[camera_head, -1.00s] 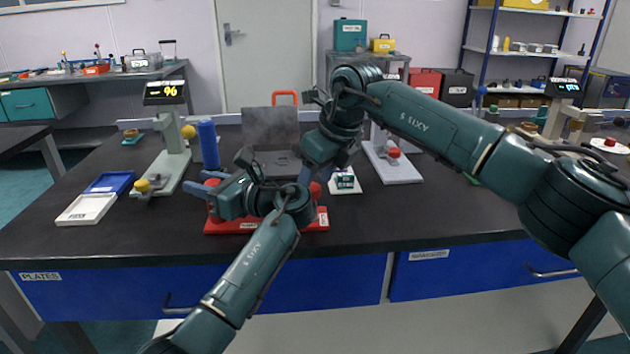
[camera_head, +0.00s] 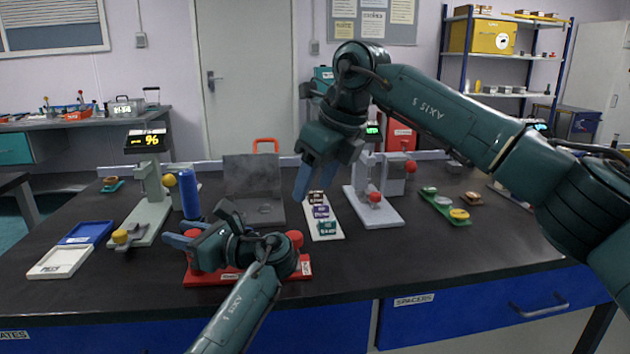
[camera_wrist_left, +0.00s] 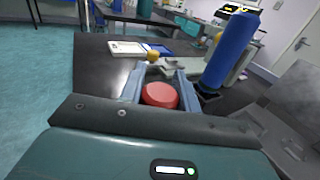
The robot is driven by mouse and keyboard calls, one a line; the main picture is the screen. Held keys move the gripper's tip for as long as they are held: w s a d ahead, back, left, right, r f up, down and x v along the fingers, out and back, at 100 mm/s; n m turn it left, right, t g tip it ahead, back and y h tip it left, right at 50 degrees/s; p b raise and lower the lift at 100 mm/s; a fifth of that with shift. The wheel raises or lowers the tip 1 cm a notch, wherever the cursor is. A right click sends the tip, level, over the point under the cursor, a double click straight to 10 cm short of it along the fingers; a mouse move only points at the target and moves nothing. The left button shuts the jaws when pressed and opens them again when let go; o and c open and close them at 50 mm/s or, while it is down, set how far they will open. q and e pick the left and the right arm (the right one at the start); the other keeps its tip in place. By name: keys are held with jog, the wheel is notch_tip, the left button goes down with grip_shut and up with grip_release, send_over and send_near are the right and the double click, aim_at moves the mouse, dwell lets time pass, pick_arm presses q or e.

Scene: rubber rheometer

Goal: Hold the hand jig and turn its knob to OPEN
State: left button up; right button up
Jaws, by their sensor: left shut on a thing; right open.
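A red base (camera_head: 230,276) with a white label and red round knobs stands at the bench front; I take it for the hand jig, mostly hidden by my left arm. Its right red knob (camera_head: 295,238) shows beside my wrist. My left gripper (camera_head: 178,238) is low over its left side. In the left wrist view a red round knob-like part (camera_wrist_left: 160,95) sits between the fingers, which are shut on it. I cannot read any OPEN mark. My right gripper (camera_head: 313,184) is open and empty, fingers pointing down, in the air right of the jig.
A blue cylinder (camera_head: 189,192) stands upright close behind my left gripper. A grey gauge stand (camera_head: 150,190) and white and blue trays (camera_head: 55,263) are at left. A white strip with small labelled blocks (camera_head: 324,234) and another grey stand (camera_head: 380,210) are at right. The front right bench is clear.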

pick_arm(q)
jog(key=o, duration=1.2)
